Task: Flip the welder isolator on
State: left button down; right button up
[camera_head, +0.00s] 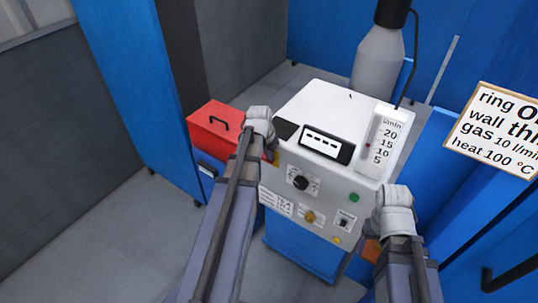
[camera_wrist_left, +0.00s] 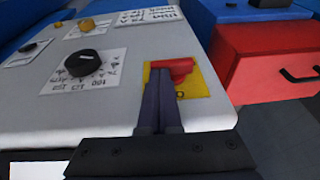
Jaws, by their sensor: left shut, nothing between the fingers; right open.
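The welder is a white box (camera_head: 333,110) on a blue base. Its isolator, a red handle (camera_wrist_left: 178,68) on a yellow plate (camera_wrist_left: 200,84), shows in the left wrist view at the panel's edge. In the head view only a sliver of the yellow plate (camera_head: 276,157) shows beside my left wrist. My left gripper (camera_wrist_left: 160,74) is shut and empty, its fingertips at the red handle and partly covering it; I cannot tell whether they touch. My right gripper (camera_head: 374,226) is open near the panel's lower right corner, its fingers mostly hidden by the wrist.
The panel carries a black dial (camera_head: 300,183), a yellow knob (camera_head: 309,217), a small switch (camera_head: 345,220) and a green button (camera_head: 354,198). A red toolbox (camera_head: 213,128) stands to the left. A grey gas bottle (camera_head: 377,60) stands behind, and a sign (camera_head: 497,128) is at right.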

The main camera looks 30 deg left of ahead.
pick_arm(q)
jog(key=shift+d+f+y, duration=0.15)
jog(key=shift+d+y, duration=0.1)
jog(key=shift+y, duration=0.25)
jog(key=f+y+b, duration=0.1)
jog(key=y+b, duration=0.2)
jog(key=b, duration=0.3)
jog(key=d+f+m+t+y+b, duration=0.1)
jog(key=f+y+b, duration=0.1)
jog(key=y+b, duration=0.2)
jog(key=d+f+m+y+b, duration=0.1)
jog(key=y+b, duration=0.3)
jog(key=b, duration=0.4)
jog(key=shift+s+f+t, duration=0.1)
jog(key=shift+f+t, duration=0.3)
jog(key=shift+r+y, duration=0.1)
jog(key=shift+y, duration=0.3)
jog(key=shift+r, duration=0.1)
jog(key=shift+b, duration=0.3)
jog(key=shift+a, duration=0.15)
